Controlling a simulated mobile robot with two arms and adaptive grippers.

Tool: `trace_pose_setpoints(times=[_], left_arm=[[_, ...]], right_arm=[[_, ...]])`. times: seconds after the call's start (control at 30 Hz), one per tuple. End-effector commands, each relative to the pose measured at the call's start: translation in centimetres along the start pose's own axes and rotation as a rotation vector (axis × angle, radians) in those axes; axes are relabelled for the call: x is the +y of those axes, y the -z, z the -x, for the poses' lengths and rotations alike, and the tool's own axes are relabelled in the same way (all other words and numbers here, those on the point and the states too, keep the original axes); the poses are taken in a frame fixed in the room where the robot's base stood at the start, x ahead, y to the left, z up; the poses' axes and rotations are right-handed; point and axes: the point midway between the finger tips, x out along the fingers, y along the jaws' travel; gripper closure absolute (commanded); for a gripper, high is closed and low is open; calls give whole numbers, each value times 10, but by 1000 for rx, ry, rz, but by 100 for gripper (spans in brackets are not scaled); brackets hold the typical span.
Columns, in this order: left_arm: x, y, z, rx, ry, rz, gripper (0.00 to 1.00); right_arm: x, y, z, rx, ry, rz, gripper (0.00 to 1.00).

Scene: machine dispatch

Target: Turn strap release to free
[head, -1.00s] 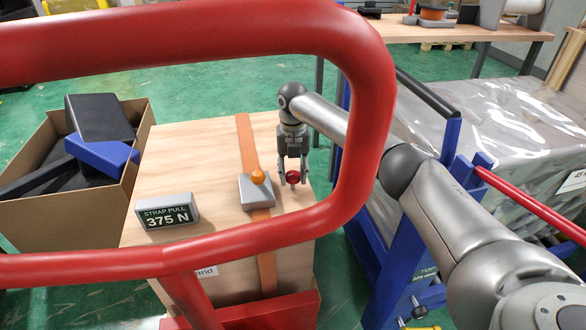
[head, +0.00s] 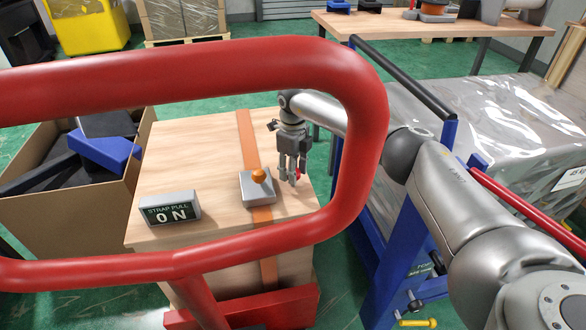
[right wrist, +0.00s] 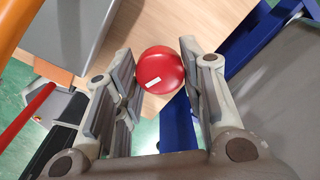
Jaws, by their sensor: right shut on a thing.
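A round red knob with a white mark (right wrist: 160,70) sits between the fingers of my right gripper (head: 290,178). It shows only partly behind the fingers in the head view (head: 298,174). My right gripper is shut on it, over the right side of the wooden crate (head: 195,130). An orange strap (head: 247,140) runs over the crate through a grey buckle box (head: 257,190) with an orange ball (head: 258,175) on top. The strap pull display (head: 170,209) reads 0 N. My left gripper is not in view.
A red tubular rail (head: 374,120) frames the crate in front of me. A carton (head: 60,215) with dark and blue items stands at left. A blue frame (head: 395,240) and a grey wrapped load (head: 480,120) are at right.

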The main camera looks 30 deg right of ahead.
Motion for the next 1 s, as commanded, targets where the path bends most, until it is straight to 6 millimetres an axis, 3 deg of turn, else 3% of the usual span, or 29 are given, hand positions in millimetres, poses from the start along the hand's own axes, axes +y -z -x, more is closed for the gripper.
trace_pose_setpoints(times=[0.5, 1.0], left_arm=[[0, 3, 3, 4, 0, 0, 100], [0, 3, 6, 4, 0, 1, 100]], right_arm=[[0, 0, 0, 0, -1, 342, 86], [0, 0, 0, 1, 0, 407, 86]])
